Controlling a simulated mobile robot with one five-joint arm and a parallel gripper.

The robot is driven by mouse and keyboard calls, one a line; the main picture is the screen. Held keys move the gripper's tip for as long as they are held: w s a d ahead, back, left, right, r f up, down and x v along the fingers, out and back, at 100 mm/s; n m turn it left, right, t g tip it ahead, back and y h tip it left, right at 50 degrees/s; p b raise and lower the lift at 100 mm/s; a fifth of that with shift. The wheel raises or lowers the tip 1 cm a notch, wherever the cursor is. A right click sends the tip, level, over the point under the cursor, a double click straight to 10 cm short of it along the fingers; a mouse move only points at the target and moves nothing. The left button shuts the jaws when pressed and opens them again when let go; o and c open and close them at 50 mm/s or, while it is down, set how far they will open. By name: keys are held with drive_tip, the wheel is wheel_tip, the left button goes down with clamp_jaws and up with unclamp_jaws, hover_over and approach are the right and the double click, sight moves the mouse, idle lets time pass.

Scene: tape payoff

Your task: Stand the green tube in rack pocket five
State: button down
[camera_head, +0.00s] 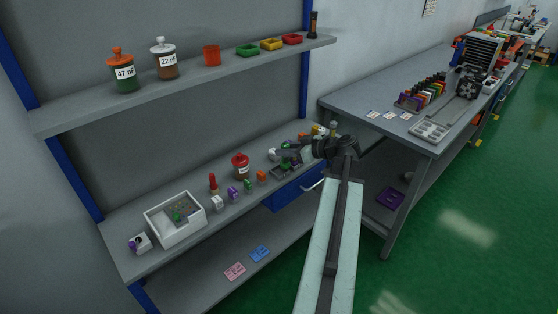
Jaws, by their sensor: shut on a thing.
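My gripper (284,151) is at the end of my arm, over the right part of the middle shelf, pointing left. It is shut on a small green thing, apparently the green tube (285,163). The tube is small and partly hidden by the jaws, so its tilt cannot be told. A dark low holder (283,173) with green on it is just below the jaws; whether the tube touches it cannot be told.
The middle shelf (150,264) carries a white bin (166,228), a red-lidded jar (240,165) and several small coloured pieces. The upper shelf (180,90) holds jars and trays. The grey workbench (370,98) stands right, with a grey tray (431,131). The green floor is open at right.

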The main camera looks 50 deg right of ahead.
drive_tip(key=f+b, duration=0.1)
drive_tip(key=w+f+b, duration=0.1)
drive_tip(key=w+a+f+b, duration=0.1)
drive_tip(key=f+b, duration=0.1)
drive_tip(key=shift+a+f, duration=0.1)
drive_tip(key=shift+r, duration=0.25)
drive_tip(key=c, duration=1.1)
unclamp_jaws()
drive_tip(key=p+v, duration=0.5)
drive_tip(key=v, duration=0.7)
